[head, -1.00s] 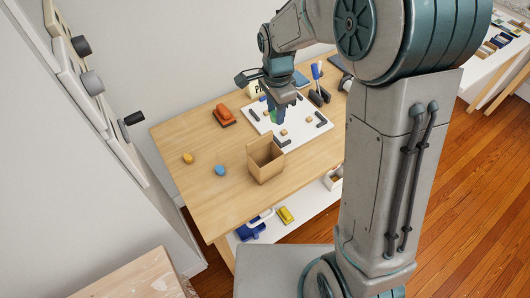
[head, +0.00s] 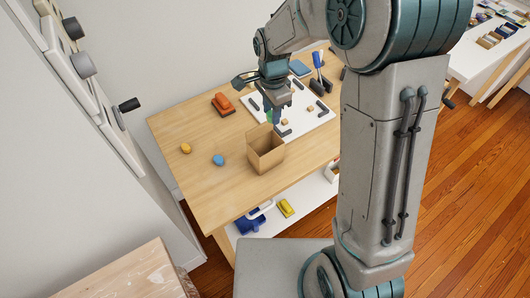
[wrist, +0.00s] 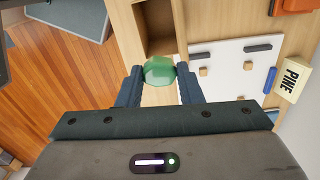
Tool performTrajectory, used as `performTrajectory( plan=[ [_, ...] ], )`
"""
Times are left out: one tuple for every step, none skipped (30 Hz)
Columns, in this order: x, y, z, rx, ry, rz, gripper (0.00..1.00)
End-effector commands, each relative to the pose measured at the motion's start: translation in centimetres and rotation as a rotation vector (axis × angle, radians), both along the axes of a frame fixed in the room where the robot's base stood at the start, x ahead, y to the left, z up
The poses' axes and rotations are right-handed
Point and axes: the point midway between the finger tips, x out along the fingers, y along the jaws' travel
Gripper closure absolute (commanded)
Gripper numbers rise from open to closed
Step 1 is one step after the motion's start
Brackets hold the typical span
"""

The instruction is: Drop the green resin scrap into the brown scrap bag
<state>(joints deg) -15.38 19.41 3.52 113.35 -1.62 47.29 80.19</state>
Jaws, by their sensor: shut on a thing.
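The green resin scrap (wrist: 159,71) is a rounded, translucent lump held between the two fingertips of my gripper (wrist: 160,82) in the wrist view. In the head view the scrap (head: 269,115) shows as a small green patch under my gripper (head: 273,114). The brown scrap bag (head: 265,157) stands upright and open-topped on the table. My gripper is above and behind the bag, by its far rim. In the wrist view the bag (wrist: 142,35) lies just beyond the scrap, its opening partly hidden by it.
A white board (head: 318,119) with dark strips and small wooden blocks lies behind the bag. An orange tool (head: 223,103), a yellow lump (head: 186,148) and a blue lump (head: 218,160) sit on the wooden table (head: 205,190). The table's left front is mostly clear.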

Motion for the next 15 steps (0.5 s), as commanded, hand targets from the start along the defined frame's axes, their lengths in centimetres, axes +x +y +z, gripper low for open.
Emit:
performTrajectory(
  plan=[
    [0.0,0.0,0.06,0.0,0.0,0.0,0.89],
    [0.0,0.0,0.06,0.0,0.0,0.0,0.89],
    [0.0,0.0,0.06,0.0,0.0,0.0,0.64],
    [0.0,0.0,0.06,0.0,0.0,0.0,0.56],
    [0.0,0.0,0.07,0.0,0.0,0.0,0.48],
    [0.0,0.0,0.07,0.0,0.0,0.0,0.42],
    [0.0,0.0,0.07,0.0,0.0,0.0,0.42],
    [0.0,0.0,0.07,0.0,0.0,0.0,0.42],
    [0.0,0.0,0.07,0.0,0.0,0.0,0.42],
    [0.0,0.0,0.07,0.0,0.0,0.0,0.42],
    [0.0,-0.01,0.07,0.0,0.0,-0.001,0.42],
    [0.0,0.0,0.07,0.0,0.0,-0.001,0.42],
    [0.0,0.0,0.08,0.0,0.0,0.0,0.42],
    [0.0,0.0,0.12,0.0,-0.001,-0.001,0.42],
    [0.02,0.0,0.24,0.0,-0.001,-0.001,0.42]
  ],
)
